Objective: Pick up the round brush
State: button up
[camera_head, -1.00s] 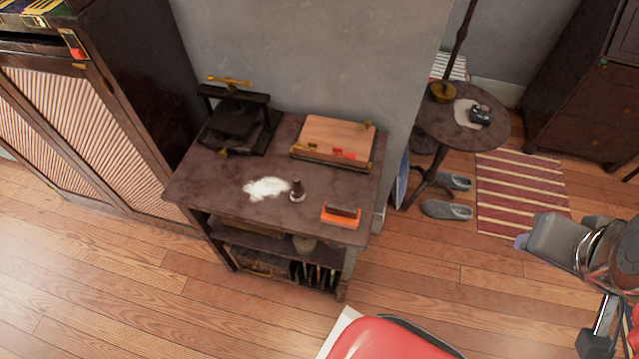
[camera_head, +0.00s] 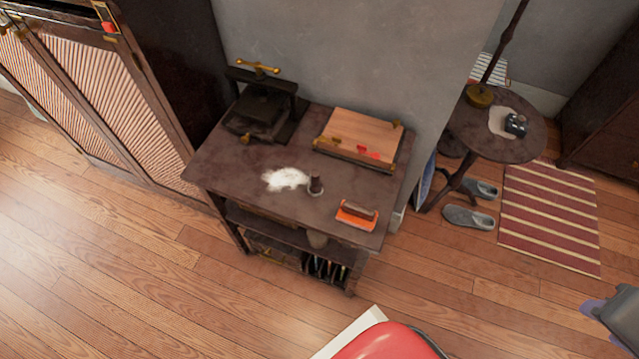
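My gripper (camera_head: 592,309) is partly in view at the lower right edge, far from the table and the brush. Only its grey end with purplish tips shows, so its opening cannot be made out. Nothing visible is held in it.
An orange block-shaped brush (camera_head: 357,216) lies right of the round brush. Behind stand a dark press (camera_head: 262,108) and a wooden board (camera_head: 362,137). A round side table (camera_head: 510,148), slippers (camera_head: 468,218) and striped rug (camera_head: 550,215) are at right. Floor in front is mostly clear.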

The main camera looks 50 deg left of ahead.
aim_at(316, 186)
jog(key=z, duration=0.05)
jog(key=k, duration=1.3)
jog(key=u, duration=2.1)
jog(key=i, duration=1)
jog(key=u, duration=0.1)
